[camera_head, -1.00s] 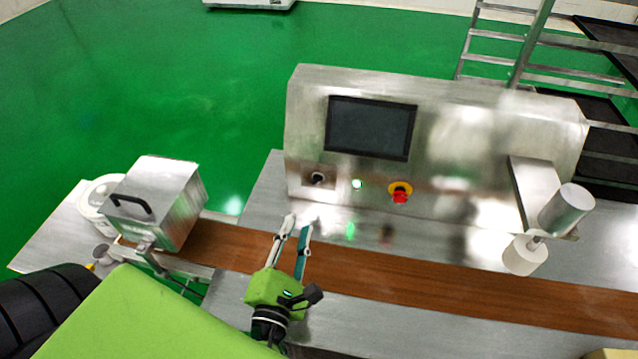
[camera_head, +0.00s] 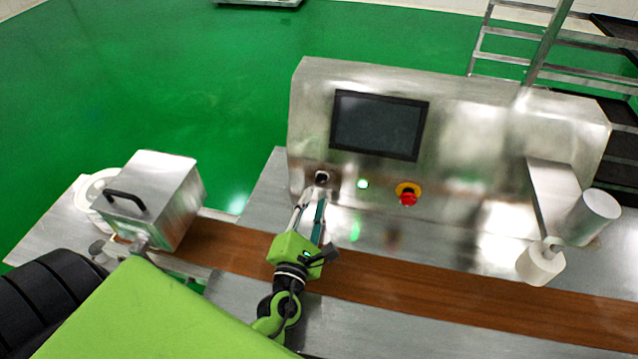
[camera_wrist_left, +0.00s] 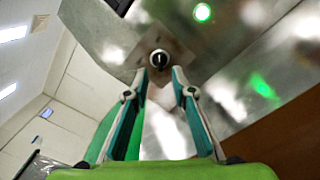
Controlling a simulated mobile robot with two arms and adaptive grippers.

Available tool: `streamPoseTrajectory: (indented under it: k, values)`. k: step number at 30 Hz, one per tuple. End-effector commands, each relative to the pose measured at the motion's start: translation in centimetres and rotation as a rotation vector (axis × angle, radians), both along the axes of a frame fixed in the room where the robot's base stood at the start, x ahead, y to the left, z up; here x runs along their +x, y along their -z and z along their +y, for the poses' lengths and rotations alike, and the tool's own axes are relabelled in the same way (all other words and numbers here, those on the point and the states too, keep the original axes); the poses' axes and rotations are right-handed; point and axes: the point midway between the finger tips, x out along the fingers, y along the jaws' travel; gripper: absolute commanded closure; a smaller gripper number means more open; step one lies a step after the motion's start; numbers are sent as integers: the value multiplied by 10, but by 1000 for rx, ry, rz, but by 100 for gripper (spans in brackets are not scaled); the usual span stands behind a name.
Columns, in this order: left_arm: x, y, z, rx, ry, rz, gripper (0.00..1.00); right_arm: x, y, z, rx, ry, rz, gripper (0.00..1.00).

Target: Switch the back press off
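The press machine's steel control panel (camera_head: 460,130) stands behind the belt. A black rotary switch (camera_head: 321,177) sits on a small square plate at the panel's lower left. It also shows in the left wrist view (camera_wrist_left: 159,59), just beyond the fingertips. A lit green light (camera_head: 363,184) and a red emergency button on yellow (camera_head: 408,195) are to its right. My left gripper (camera_head: 315,190) points at the switch from below and in front. In the left wrist view its fingers (camera_wrist_left: 161,76) are apart, with no object between them. Contact with the switch cannot be told. My right gripper is not seen.
A brown conveyor belt (camera_head: 430,283) runs in front of the panel. A steel box with a black handle (camera_head: 165,200) stands at the left. A white roller on a bracket (camera_head: 540,262) is at the right. A dark screen (camera_head: 378,125) is above the switch.

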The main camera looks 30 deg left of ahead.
Motion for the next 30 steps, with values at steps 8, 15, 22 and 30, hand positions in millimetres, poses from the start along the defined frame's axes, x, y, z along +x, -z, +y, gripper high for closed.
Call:
streamPoseTrajectory:
  k: [8,15,22,30]
  values:
    - [41,-1,10,1,1,0,76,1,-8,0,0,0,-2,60]
    - [50,0,13,0,-1,1,76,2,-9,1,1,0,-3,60]
    - [50,1,13,0,-1,1,82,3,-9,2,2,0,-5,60]
    - [50,1,13,0,0,0,100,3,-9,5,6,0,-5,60]
